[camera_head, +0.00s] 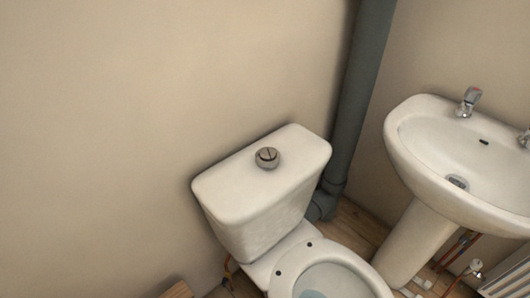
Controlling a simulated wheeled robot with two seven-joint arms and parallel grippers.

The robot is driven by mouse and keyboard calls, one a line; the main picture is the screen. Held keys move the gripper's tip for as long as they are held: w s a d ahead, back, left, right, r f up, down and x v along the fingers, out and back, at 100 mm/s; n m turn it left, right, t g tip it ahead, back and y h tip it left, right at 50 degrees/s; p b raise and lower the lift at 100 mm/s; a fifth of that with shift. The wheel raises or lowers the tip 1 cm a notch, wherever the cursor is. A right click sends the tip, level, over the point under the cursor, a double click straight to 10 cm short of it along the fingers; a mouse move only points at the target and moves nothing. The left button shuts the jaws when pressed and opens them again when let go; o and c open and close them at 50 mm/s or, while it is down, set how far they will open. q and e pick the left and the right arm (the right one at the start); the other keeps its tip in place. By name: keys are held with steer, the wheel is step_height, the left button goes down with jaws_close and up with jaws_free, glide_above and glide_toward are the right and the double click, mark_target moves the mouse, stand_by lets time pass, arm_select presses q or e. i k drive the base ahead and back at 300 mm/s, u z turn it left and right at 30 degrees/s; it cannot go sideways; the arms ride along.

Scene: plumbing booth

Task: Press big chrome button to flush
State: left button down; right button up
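The chrome button (267,157) is round and split by a line across its top. It stands up from the middle of the white cistern lid (225,184). The cistern sits against the beige wall, behind the toilet bowl (335,280), which is cut off by the bottom edge. Some blue shows low inside the bowl. Neither of my grippers is in the head view, and nothing covers the button.
A dark grey soil pipe (357,95) runs down the corner right of the cistern. A white pedestal basin (410,150) with taps stands at the right. The wall (120,110) left of the cistern is bare.

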mark_target(264, 155)
steer(key=u, duration=1.45)
steer(key=k, duration=0.45)
steer(key=z, duration=2.25)
